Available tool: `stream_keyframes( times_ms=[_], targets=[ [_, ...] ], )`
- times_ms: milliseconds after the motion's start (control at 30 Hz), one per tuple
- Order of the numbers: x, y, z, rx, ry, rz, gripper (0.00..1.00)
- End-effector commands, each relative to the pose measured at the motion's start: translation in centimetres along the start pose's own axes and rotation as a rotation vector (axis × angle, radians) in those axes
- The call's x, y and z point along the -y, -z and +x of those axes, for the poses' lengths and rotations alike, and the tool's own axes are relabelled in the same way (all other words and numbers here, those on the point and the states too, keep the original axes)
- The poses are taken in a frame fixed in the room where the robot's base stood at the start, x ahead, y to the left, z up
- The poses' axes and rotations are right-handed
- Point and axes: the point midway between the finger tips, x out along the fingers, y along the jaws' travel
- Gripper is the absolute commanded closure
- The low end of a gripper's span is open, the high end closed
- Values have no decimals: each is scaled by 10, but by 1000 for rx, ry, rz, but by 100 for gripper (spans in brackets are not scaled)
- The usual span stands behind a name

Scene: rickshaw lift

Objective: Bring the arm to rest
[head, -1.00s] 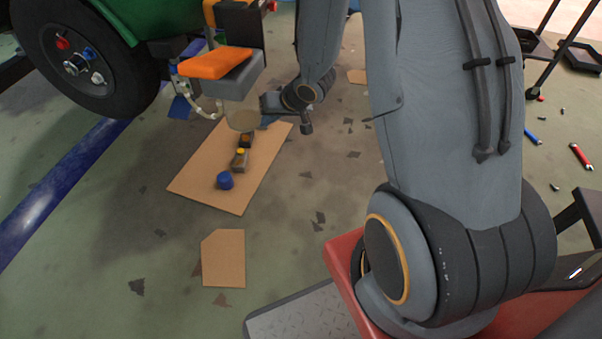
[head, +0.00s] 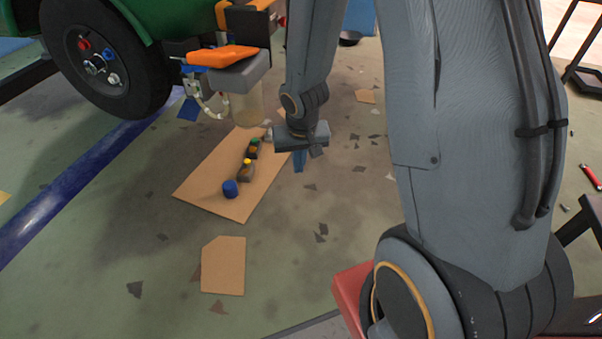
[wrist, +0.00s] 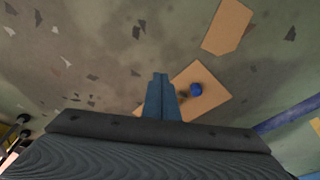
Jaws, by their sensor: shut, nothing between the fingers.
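My arm comes from the right in the head view, its forearm hanging down toward the floor. My gripper (head: 299,163) is at its end, above the right edge of a cardboard sheet (head: 203,184). In the wrist view my gripper's blue fingers (wrist: 161,80) lie together, with nothing seen between them. The cardboard sheet also shows in the wrist view (wrist: 217,96), behind the fingers. My gripper appears apart from everything around it.
A green vehicle with a black wheel (head: 98,62) stands at the upper left. A blue cap (head: 230,189) and several small parts lie on the sheet. A smaller cardboard piece (head: 223,265) lies on open floor.

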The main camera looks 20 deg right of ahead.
Motion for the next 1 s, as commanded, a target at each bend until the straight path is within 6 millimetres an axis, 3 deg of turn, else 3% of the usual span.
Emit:
stream_keyframes(
  times_ms=[433, 700, 1000],
  targets=[
    [1, -9, -12, 23, -17, -9, 100],
    [-5, -24, -82, 6, -16, -68, 100],
    [-4, -50, -132, 1, 13, -129, 100]
  ],
)
